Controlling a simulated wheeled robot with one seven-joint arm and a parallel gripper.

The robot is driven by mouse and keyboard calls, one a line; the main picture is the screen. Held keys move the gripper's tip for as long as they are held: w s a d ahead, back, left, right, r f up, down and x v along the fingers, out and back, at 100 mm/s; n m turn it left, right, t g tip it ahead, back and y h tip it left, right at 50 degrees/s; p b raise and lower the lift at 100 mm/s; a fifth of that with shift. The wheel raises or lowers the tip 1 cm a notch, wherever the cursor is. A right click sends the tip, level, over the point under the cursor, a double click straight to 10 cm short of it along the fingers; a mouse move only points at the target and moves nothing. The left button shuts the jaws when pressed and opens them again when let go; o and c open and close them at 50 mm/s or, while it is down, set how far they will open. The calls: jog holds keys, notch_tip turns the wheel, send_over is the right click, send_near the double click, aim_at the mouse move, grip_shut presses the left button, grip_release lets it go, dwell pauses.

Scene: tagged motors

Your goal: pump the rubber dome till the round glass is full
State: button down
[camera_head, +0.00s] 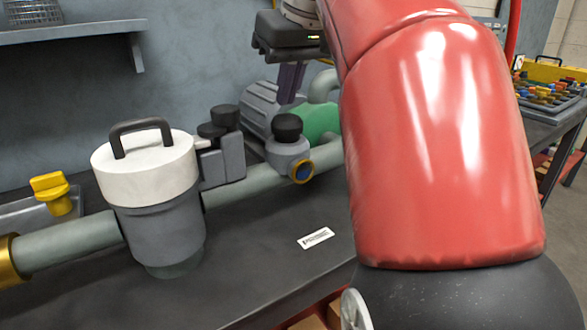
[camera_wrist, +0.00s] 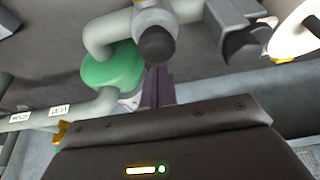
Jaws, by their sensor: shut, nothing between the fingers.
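The rubber dome (camera_head: 287,126) is a black cap on top of a grey fitting on the pipe. It also shows in the wrist view (camera_wrist: 157,45), just beyond the fingertips. The round glass (camera_head: 302,171) is a small disc in a brass ring on the front of that fitting. It looks blue; its fill level is too small to read. I do not make it out in the wrist view. My gripper (camera_head: 288,100) has its dark purple fingers shut and empty, pointing down above and slightly behind the dome. The fingers also show in the wrist view (camera_wrist: 156,72). I cannot tell whether they touch the dome.
A grey canister with a white lid (camera_head: 145,165) and black handle stands left on the pipe. Dark-capped grey blocks (camera_head: 224,150) sit between it and the dome. A green housing (camera_head: 318,122) lies behind. A yellow valve handle (camera_head: 50,190) is far left.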

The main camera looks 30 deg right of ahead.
jog(key=shift+f, duration=0.2)
jog(key=shift+f+b, duration=0.95)
jog(key=shift+f, duration=0.2)
notch_tip(320, 180, up, 3)
jog(key=p, duration=0.3)
jog(key=shift+f, duration=0.1)
jog(key=shift+f, duration=0.15)
